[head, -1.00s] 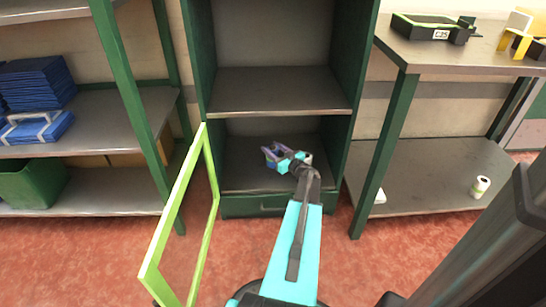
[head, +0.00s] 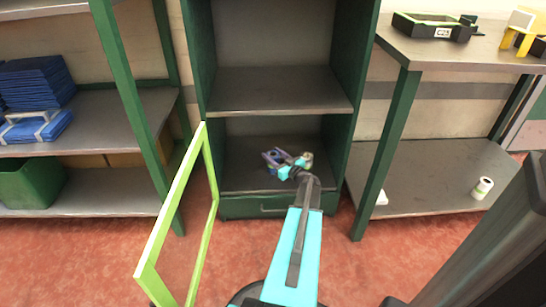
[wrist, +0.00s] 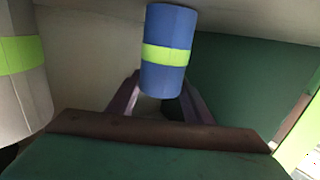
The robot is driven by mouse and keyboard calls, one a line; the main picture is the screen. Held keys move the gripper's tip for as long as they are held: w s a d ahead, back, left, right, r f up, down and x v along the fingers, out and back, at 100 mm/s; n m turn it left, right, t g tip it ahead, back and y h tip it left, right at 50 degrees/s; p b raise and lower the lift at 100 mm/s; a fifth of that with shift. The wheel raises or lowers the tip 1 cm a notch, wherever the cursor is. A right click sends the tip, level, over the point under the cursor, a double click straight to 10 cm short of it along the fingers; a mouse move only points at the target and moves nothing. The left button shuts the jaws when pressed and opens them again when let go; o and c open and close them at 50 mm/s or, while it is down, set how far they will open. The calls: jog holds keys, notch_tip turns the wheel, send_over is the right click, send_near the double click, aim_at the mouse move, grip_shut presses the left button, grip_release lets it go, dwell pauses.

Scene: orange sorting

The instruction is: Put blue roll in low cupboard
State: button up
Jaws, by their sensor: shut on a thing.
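The blue roll (wrist: 168,22) with a lime band stands out between the two purple fingers in the wrist view. My gripper (head: 272,158) is shut on it, inside the lower compartment of the green cupboard (head: 240,181). In the head view the roll is small and mostly hidden by the gripper. The cupboard's lime-framed door (head: 176,215) stands open to the left. I cannot tell whether the roll touches the compartment floor.
A pale grey roll with a lime band (wrist: 18,75) is beside the gripper in the compartment; it also shows in the head view (head: 306,158). A white roll (head: 482,188) stands on the right table's lower shelf. The front of the compartment floor is clear.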

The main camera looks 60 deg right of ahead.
jog(key=shift+f, duration=0.1)
jog(key=o, duration=1.2)
jog(key=shift+s+r, duration=0.2)
jog(key=shift+s, duration=0.1)
jog(key=p+v, duration=0.3)
jog(key=v, duration=0.8)
jog(key=shift+s+a+f+p, duration=0.1)
jog(key=shift+s+a+p, duration=0.1)
jog(key=shift+p, duration=0.15)
jog(key=shift+d, duration=0.1)
